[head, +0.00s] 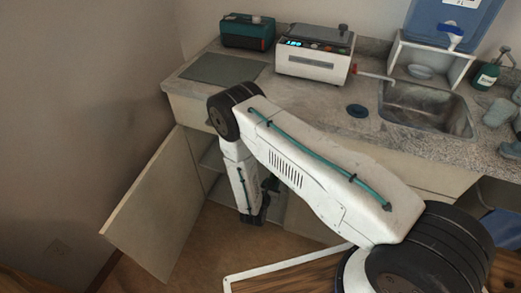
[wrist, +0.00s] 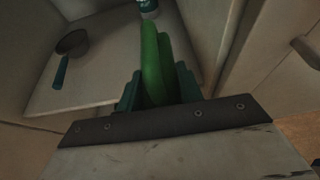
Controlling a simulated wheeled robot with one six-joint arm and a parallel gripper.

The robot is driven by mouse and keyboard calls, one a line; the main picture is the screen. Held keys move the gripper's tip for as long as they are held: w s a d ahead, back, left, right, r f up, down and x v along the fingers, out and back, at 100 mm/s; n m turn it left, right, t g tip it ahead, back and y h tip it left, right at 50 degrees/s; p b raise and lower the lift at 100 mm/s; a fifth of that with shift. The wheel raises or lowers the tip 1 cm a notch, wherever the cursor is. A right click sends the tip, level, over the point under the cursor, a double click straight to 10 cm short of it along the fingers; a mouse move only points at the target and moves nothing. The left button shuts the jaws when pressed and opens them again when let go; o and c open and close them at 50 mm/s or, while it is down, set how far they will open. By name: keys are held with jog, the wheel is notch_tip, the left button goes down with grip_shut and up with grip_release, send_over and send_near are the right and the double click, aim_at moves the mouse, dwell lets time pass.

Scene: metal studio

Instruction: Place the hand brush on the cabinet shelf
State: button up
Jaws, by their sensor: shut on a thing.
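My gripper (wrist: 158,95) is shut on the green hand brush (wrist: 152,58), whose long green part stands up between the teal fingers in the wrist view. The rest of the brush is hidden by the gripper. The brush points toward the pale cabinet shelf (wrist: 105,75); I cannot tell whether it touches it. In the head view my gripper (head: 252,214) hangs low at the open cabinet (head: 209,165), and the brush is mostly hidden behind my arm.
A dark pan with a blue handle (wrist: 72,43) lies on the shelf's left part; a bottle (wrist: 148,7) stands at its back. The cabinet door (head: 152,205) is swung open to the left. The counter above holds a white machine (head: 312,62) and a sink (head: 425,110).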

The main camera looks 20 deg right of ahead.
send_over(267, 171)
jog(key=shift+s+a+f, duration=0.15)
jog(key=shift+s+f, duration=0.15)
jog(key=shift+f, duration=0.35)
jog(key=shift+w+f, duration=0.2)
jog(key=shift+f, duration=0.7)
jog(key=shift+w+f, duration=0.15)
jog(key=shift+f, duration=0.75)
jog(key=shift+f, duration=0.1)
jog(key=o, duration=1)
jog(key=shift+o, duration=0.2)
jog(key=shift+r, duration=0.2)
jog(key=v, duration=1.2)
jog(key=shift+f, duration=0.2)
